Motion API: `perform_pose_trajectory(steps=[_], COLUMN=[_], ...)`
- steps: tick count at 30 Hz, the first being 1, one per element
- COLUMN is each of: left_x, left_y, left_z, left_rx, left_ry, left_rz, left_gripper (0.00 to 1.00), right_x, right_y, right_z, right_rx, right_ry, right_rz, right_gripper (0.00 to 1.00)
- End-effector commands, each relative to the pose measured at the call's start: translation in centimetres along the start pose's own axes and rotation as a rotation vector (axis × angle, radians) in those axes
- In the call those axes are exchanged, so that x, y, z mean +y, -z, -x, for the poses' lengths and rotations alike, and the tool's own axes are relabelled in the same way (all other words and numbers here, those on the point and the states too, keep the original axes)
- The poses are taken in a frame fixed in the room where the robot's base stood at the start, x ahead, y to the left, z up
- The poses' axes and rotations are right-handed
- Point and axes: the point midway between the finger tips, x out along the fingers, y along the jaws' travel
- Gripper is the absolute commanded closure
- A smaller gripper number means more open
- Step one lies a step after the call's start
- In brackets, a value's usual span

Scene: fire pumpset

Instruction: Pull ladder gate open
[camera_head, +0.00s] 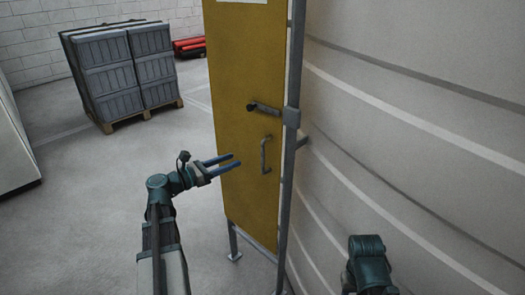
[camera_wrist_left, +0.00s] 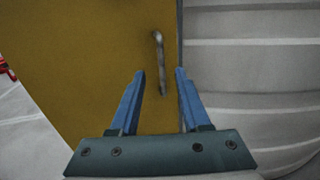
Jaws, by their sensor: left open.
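The ladder gate (camera_head: 240,90) is a tall yellow panel on a grey post frame, and it appears shut. A grey vertical pull handle (camera_head: 264,156) sits low on its right side, below a dark latch bar (camera_head: 264,108). My left gripper (camera_head: 236,161) is open and empty, just left of the handle and apart from it. In the left wrist view the handle (camera_wrist_left: 160,62) shows ahead, between and beyond the two blue fingers (camera_wrist_left: 158,82). At the lower right of the head view part of my right arm shows; its fingers are not visible.
A large ribbed grey tank wall (camera_head: 420,110) fills the right side, close to the gate. A pallet of grey crates (camera_head: 125,70) stands at the back left. The floor (camera_head: 90,220) left of the gate is clear.

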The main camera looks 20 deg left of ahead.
Motion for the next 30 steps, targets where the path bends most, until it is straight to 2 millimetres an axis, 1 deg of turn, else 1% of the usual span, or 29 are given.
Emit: perform_pose_trajectory(steps=[5,12,18,24,30], left_x=[0.0,0.0,0.0,-0.1,-0.1], left_y=[0.0,0.1,0.1,0.1,0.1], left_z=[-3.1,-8.1,-11.2,-12.9,-13.3], left_rx=[0.001,0.002,0.002,0.002,0.002], left_ry=[0.005,0.006,0.005,0.003,0.001], left_rz=[-0.002,-0.002,-0.003,-0.003,-0.003], left_gripper=[0.53,0.53,0.53,0.53,0.53], right_x=[0.0,0.0,0.0,0.0,0.0], right_y=[0.0,0.0,0.0,0.0,0.0], right_z=[0.0,0.0,0.0,0.0,0.0], right_rx=[0.0,0.0,0.0,0.0,0.0], right_ry=[0.0,0.0,0.0,0.0,0.0], right_rz=[0.0,0.0,0.0,0.0,0.0], right_gripper=[0.5,0.5,0.5,0.5,0.5])
